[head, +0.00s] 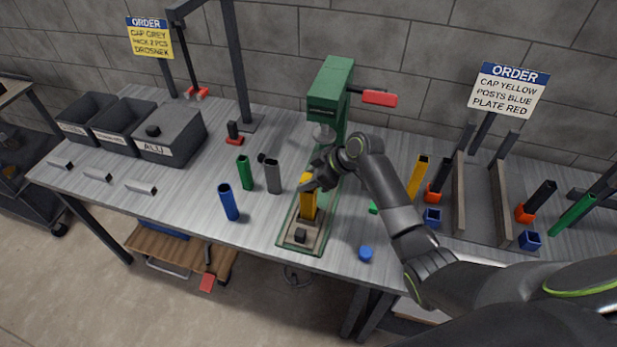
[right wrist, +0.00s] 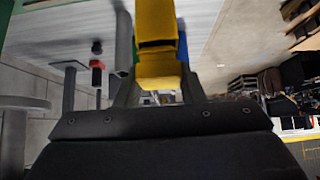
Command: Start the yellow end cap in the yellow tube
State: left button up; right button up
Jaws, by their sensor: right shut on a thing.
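The yellow tube (head: 308,208) stands upright on the green press's base in the head view. In the right wrist view the tube (right wrist: 156,18) runs away from the camera, with a dark opening at its near end. My right gripper (head: 313,186) is at the top of this tube. It is shut on a yellow piece that looks like the end cap (right wrist: 161,72), between its fingers in the right wrist view. The cap is right at the tube's open end; whether it has entered cannot be told. The left gripper is not in view.
The green press (head: 331,90) with a red handle stands behind the tube. Blue (head: 228,202), green (head: 244,173) and grey (head: 272,177) tubes stand to the left. Another yellow tube (head: 418,177) stands right of my arm. A blue cap (head: 366,254) lies near the front edge.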

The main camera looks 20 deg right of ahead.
jog(key=shift+f, duration=0.4)
jog(key=o, duration=1)
jog(key=shift+o, duration=0.2)
jog(key=shift+r, duration=0.1)
jog(key=shift+s+d+r+b, duration=0.2)
jog(key=shift+d+r+b, duration=0.15)
jog(key=shift+d, duration=0.05)
jog(key=b+v, duration=0.3)
jog(key=v, duration=1.3)
jog(key=shift+s, duration=0.1)
